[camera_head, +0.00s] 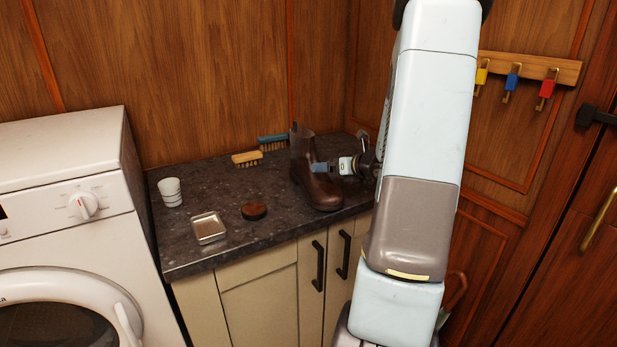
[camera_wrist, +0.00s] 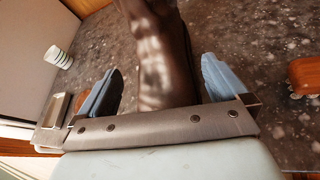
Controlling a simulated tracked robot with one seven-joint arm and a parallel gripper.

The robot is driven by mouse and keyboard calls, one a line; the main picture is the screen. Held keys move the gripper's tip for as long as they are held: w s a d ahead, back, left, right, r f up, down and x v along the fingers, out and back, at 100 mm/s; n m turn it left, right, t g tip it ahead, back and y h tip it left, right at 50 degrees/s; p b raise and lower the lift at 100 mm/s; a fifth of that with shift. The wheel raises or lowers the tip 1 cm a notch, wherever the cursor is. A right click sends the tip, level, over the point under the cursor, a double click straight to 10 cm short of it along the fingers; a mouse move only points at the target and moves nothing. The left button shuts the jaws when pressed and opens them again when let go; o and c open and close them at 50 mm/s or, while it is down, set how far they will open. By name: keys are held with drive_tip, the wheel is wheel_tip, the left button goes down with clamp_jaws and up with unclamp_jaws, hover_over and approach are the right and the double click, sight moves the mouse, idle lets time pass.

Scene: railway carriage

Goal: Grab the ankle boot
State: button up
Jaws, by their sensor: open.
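The brown ankle boot (camera_head: 303,165) stands upright on the dark speckled counter (camera_head: 233,203), its toe toward the front edge. In the wrist view the boot (camera_wrist: 163,55) runs between the two blue fingers. My gripper (camera_head: 308,166) is at the boot's right side in the head view, and one finger shows against its front. In the wrist view my gripper (camera_wrist: 158,92) is open, with a finger on each side of the boot and a gap visible beside it. The far finger is mostly hidden behind the boot in the head view.
A round brown tin (camera_head: 254,210), a square metal tin (camera_head: 208,228) and a white cup (camera_head: 171,192) stand to the left. A washing machine (camera_head: 62,205) borders the counter.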

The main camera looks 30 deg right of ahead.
drive_tip(key=shift+x, duration=2.85)
drive_tip(key=shift+r, duration=0.1)
drive_tip(key=c, duration=1.5)
